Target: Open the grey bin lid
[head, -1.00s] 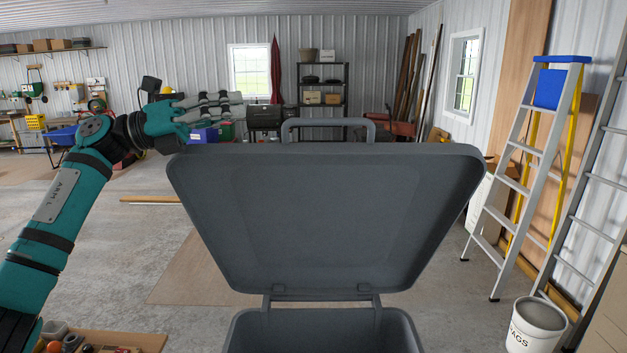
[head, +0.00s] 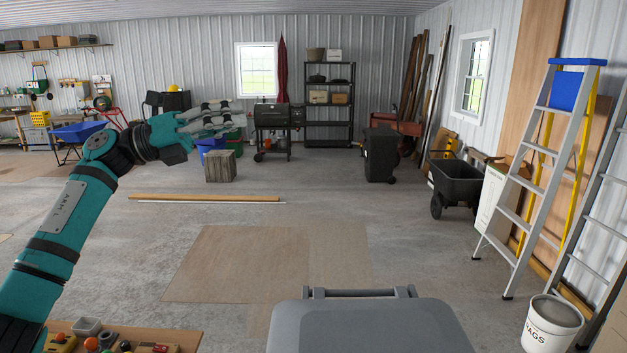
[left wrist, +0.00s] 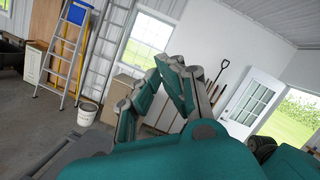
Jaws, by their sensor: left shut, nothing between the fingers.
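The grey bin shows at the bottom of the head view, cut off by the frame edge. Its grey lid (head: 368,328) appears as a flat, light grey top lying down over the bin, with the hinge bar (head: 360,293) along its far edge. No inside of the bin shows. My left gripper (head: 226,117) is raised beyond and to the left of the bin, shut and empty, apart from the lid. In the left wrist view its teal and grey fingers (left wrist: 165,85) are in the middle, and a grey surface shows at lower left. My right gripper is not in view.
A workbench (head: 180,338) with small items is at lower left. A white bucket (head: 551,325) and a stepladder (head: 535,170) stand at right. A black wheeled bin (head: 380,153) and a dark cart (head: 457,185) are farther back.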

